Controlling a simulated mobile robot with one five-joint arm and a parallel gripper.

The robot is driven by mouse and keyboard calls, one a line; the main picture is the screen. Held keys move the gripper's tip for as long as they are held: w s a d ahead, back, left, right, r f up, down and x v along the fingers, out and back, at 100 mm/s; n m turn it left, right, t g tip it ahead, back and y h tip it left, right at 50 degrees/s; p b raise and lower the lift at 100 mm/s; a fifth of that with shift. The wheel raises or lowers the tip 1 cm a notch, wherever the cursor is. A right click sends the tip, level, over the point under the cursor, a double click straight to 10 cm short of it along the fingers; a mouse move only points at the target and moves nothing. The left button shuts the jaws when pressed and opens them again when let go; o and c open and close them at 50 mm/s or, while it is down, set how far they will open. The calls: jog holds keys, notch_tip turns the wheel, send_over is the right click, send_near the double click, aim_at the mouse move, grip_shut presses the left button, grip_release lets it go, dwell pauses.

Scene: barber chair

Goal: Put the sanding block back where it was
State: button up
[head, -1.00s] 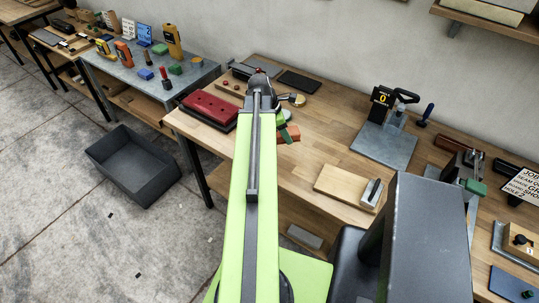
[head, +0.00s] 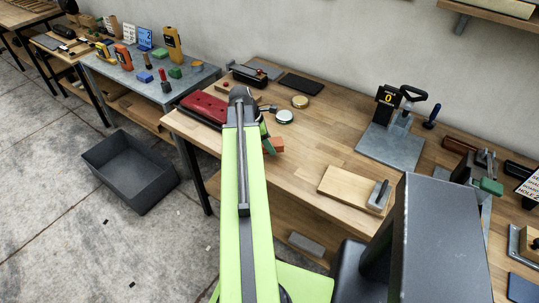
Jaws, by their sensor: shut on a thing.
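The sanding block looks to be the small orange-brown block (head: 276,146) at the end of my arm in the head view. My gripper (head: 267,138) is mostly hidden behind the arm's end and is shut on this block. The block is over the left part of the wooden workbench (head: 310,150); I cannot tell its exact height above the top. A dark green piece shows between the arm and the block, and I cannot tell what it belongs to.
A red case (head: 203,108) lies left of my arm. Two round tins (head: 285,117) and a dark flat pad (head: 301,83) lie behind. A light wooden board (head: 345,185) and a grey-based stand (head: 390,147) are at right. A dark bin (head: 130,172) is on the floor.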

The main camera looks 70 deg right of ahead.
aim_at(269, 157)
notch_tip(269, 157, down, 4)
jog(key=b, duration=0.4)
jog(key=shift+f, duration=0.2)
jog(key=shift+r, duration=0.25)
jog(key=shift+f, duration=0.15)
jog(key=o, duration=1.2)
